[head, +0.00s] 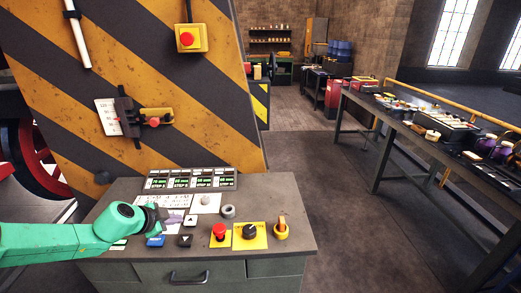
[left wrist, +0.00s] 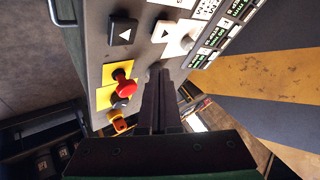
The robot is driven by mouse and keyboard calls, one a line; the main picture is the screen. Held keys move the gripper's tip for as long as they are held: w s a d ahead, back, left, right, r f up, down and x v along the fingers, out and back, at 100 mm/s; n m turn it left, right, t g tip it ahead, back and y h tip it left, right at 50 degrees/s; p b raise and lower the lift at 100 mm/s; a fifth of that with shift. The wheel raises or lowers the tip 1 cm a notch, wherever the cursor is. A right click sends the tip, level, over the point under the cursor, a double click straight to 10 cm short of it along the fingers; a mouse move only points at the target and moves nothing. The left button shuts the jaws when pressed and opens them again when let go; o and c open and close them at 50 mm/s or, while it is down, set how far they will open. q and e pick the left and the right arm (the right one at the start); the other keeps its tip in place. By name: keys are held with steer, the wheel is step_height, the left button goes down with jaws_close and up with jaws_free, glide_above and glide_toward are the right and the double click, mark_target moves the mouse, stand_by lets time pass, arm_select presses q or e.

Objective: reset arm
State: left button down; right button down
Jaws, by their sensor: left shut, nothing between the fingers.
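My left gripper (head: 160,217) is over the left part of a grey control desk (head: 290,205), near the blue button (head: 156,241). Its dark fingers (left wrist: 155,75) are shut and empty in the left wrist view. They point at the desk face beside the white arrow button (left wrist: 172,38) and red mushroom button (left wrist: 122,82). Whether the tips touch the desk I cannot tell. In the head view, the red button (head: 220,231), black knob (head: 250,231) and orange-handled switch (head: 281,226) stand to the right of the gripper. My right gripper is not in view.
Digital displays (head: 190,179) line the desk's back. Behind stands a yellow-and-black striped panel (head: 215,110) with a red button on a yellow box (head: 190,38) and a lever mechanism (head: 140,117). A long workbench (head: 400,125) is at right; open floor (head: 330,190) lies between.

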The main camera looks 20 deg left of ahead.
arm_select(q)
steer(key=shift+n+t, duration=0.7)
steer(key=shift+n, duration=0.2)
steer(key=d+f, duration=0.2)
steer(key=s+d+f, duration=0.1)
steer(key=d+f, duration=0.1)
steer(key=d, duration=0.1)
steer(key=s+d+f+n+g, duration=0.35)
steer(key=s+d, duration=0.25)
steer(key=s, duration=0.3)
steer(key=s+d+f+n+g, duration=0.35)
steer(key=s+d, duration=0.25)
steer(key=s, duration=0.4)
step_height(320, 180, down, 24)
steer(key=s+m+g+b, duration=0.1)
steer(key=s+b, duration=0.1)
steer(key=b, duration=0.1)
steer(key=s+a+f, duration=0.1)
steer(key=s+f, duration=0.7)
steer(key=s+a+f+g+b, duration=0.1)
steer(key=s+a+f, duration=0.1)
steer(key=s+f, duration=0.6)
steer(key=shift+s+a+f+g+y, duration=0.25)
steer(key=shift+s+f+g+y, duration=0.05)
steer(key=shift+s+y, duration=0.1)
